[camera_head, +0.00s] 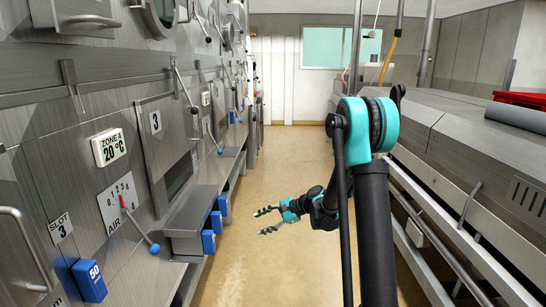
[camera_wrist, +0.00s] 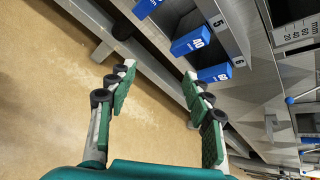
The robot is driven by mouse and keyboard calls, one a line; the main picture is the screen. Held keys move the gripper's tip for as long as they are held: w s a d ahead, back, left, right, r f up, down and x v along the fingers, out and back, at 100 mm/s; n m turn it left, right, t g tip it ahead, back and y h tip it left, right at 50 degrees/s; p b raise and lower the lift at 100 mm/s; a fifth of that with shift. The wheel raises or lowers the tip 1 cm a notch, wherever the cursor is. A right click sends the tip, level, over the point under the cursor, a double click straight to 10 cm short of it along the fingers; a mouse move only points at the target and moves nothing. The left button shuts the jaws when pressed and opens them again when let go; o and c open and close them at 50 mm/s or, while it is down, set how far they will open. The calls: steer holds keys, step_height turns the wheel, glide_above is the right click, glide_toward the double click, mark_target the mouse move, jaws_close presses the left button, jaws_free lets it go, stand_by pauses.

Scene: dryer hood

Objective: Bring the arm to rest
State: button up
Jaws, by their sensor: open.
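My gripper (camera_head: 268,220) hangs over the aisle floor in the head view, at the end of my teal and black arm. Its fingers point left, toward the dryer's lower front, and hold nothing. The arm's elbow stands high in the middle of the head view. The fingertips appear apart from the drawers and the blue blocks.
One block labelled 40 (camera_wrist: 192,41) shows in the wrist view. A steel machine (camera_head: 440,120) lines the right. The aisle floor (camera_head: 285,175) between is clear.

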steer(key=s+d+f+n+t+h, duration=0.1)
steer(key=s+d+n+h, duration=0.4)
steer(key=s+d, duration=0.6)
steer(key=s+d+f+n+t+h, duration=0.1)
steer(key=s+d+n+h, duration=0.5)
steer(key=s+d, duration=0.6)
steer(key=s+n, duration=0.1)
steer(key=s, duration=0.5)
steer(key=shift+s+d+h, duration=0.2)
steer(key=shift+s+h, duration=0.1)
steer(key=shift+s, duration=0.05)
